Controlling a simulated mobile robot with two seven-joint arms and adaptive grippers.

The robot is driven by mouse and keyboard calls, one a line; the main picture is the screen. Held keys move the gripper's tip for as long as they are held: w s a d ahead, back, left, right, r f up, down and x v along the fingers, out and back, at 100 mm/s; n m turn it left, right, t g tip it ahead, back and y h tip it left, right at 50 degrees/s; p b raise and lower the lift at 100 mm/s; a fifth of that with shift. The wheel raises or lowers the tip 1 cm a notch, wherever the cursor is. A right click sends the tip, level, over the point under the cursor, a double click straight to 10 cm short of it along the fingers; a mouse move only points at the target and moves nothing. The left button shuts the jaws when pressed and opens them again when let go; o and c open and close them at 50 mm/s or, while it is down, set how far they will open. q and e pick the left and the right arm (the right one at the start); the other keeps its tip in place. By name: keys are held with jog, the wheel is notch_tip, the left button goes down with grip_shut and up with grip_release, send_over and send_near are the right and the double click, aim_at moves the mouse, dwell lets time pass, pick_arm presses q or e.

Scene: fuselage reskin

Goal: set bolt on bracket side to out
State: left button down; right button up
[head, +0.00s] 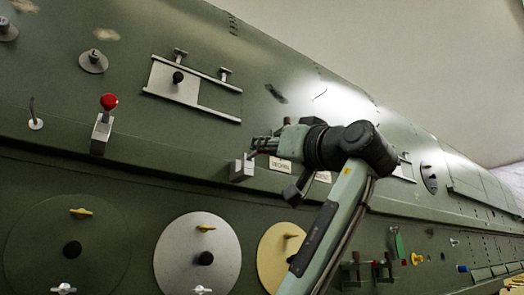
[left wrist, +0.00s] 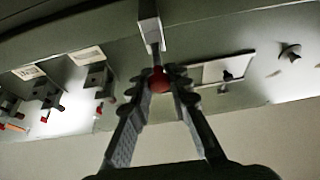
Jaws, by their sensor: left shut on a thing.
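In the left wrist view, a red ball knob (left wrist: 158,80) sits on a short rod that comes out of a grey block bracket (left wrist: 149,28). My left gripper (left wrist: 159,84) is shut on this knob, one finger on each side. In the head view my left gripper (head: 258,150) is just above the grey block (head: 242,168) on the green fuselage side. There the knob is hidden by the fingers. I cannot tell how far the bolt's rod stands out. My right gripper is not in view.
A white label (head: 280,164) is beside the gripper. Several red-tipped fittings (left wrist: 102,85) are at the left in the wrist view. Round covers (head: 197,255) lie below.

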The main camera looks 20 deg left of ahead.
pick_arm(q)
jog(key=shift+d+f, duration=0.15)
jog(key=c, duration=1.8)
grip_release()
jog(key=shift+s, duration=0.1)
jog(key=o, duration=0.4)
jog(key=shift+s+d, duration=0.1)
jog(key=shift+d, duration=0.05)
jog(key=v, duration=1.1)
jog(key=shift+s+d+f, duration=0.2)
jog(key=shift+d, duration=0.1)
